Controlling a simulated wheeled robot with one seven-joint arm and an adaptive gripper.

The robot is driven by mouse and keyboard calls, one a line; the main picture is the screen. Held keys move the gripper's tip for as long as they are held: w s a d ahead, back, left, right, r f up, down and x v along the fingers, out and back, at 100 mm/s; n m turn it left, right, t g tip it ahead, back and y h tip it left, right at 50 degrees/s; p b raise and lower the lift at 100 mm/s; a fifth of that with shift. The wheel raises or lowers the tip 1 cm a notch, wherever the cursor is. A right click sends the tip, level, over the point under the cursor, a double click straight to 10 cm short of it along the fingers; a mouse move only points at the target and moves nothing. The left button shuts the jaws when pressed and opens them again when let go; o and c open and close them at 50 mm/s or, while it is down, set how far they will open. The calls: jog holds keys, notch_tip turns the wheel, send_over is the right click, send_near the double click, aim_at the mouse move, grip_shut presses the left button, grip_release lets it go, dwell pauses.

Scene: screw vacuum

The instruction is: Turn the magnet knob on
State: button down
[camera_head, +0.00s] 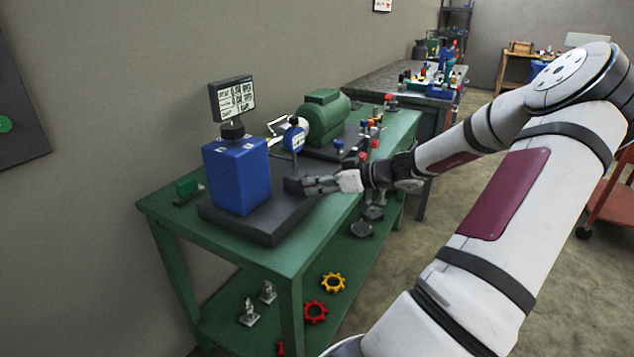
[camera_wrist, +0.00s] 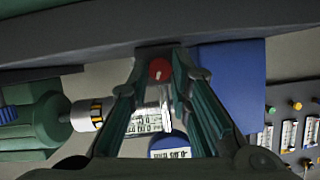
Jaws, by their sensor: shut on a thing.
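The magnet knob shows in the wrist view as a small round red face (camera_wrist: 160,69) on a dark mount, between my fingertips. My gripper (camera_head: 308,185) reaches in from the right in the head view, low beside the blue box (camera_head: 236,174) on its dark base (camera_head: 270,229). In the wrist view my gripper (camera_wrist: 160,72) has its fingers closed in on the sides of the knob. In the head view the fingers hide the knob, so its turn position cannot be told.
A small display (camera_head: 232,98) stands above the blue box. A blue round-headed gauge (camera_head: 294,138) and a green motor (camera_head: 324,118) stand behind my gripper on the green table (camera_head: 290,252). Loose gears (camera_head: 333,283) lie on the lower shelf.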

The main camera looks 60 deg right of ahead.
jog(key=m+y+p, duration=0.1)
jog(key=m, duration=0.1)
jog(key=m+y+p, duration=0.1)
jog(key=m+p, duration=0.1)
jog(key=shift+d+f+y, duration=0.1)
jog(key=shift+d+y, duration=0.2)
jog(key=shift+y, duration=0.1)
dwell(0.4)
jog(key=c, duration=1.5)
grip_release()
jog(key=shift+o, duration=0.2)
